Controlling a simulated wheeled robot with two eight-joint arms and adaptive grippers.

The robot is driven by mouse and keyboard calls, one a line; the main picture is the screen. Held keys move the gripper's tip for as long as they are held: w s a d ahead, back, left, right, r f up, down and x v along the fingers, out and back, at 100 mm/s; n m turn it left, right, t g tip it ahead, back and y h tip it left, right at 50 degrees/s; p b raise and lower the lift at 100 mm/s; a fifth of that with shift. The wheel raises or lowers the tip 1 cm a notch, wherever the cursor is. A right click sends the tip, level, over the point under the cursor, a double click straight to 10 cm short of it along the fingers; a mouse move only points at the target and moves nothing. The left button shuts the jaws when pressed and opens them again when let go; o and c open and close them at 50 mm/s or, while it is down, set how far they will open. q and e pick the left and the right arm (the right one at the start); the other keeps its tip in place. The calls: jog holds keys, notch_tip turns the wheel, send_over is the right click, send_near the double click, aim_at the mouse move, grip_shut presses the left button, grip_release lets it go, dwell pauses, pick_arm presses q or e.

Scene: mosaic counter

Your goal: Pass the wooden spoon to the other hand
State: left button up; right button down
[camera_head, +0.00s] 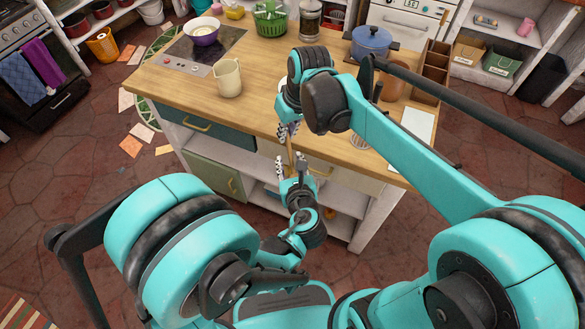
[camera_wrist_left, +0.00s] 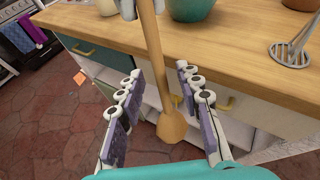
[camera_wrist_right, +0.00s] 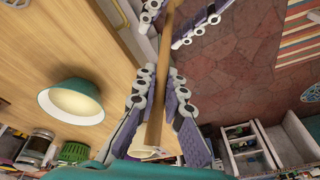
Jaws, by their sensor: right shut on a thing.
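The wooden spoon (camera_wrist_left: 153,55) hangs in front of the counter's edge. Its rounded head (camera_wrist_left: 172,128) is lower, between the fingers of my left gripper. My right gripper (camera_wrist_right: 160,80) is shut on the spoon's handle (camera_wrist_right: 156,100); it also shows above the left one in the head view (camera_head: 288,130). My left gripper (camera_wrist_left: 159,76) is open, with its two fingers on either side of the spoon and visible gaps to it. In the head view the left gripper (camera_head: 291,165) is just below the right. The spoon there is a thin strip, mostly hidden.
The wooden counter (camera_head: 262,75) is close behind the grippers. A teal bowl (camera_wrist_right: 72,105) stands near its edge. A cream pitcher (camera_head: 228,78), a purple bowl (camera_head: 201,31) and a blue pot (camera_head: 371,43) also stand on the counter. A metal masher (camera_wrist_left: 291,50) is at right.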

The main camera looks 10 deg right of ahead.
pick_arm(q)
jog(key=shift+w, duration=0.15)
grip_shut()
pick_arm(e)
jog(key=c, duration=1.5)
grip_release()
jog(key=shift+c, duration=0.2)
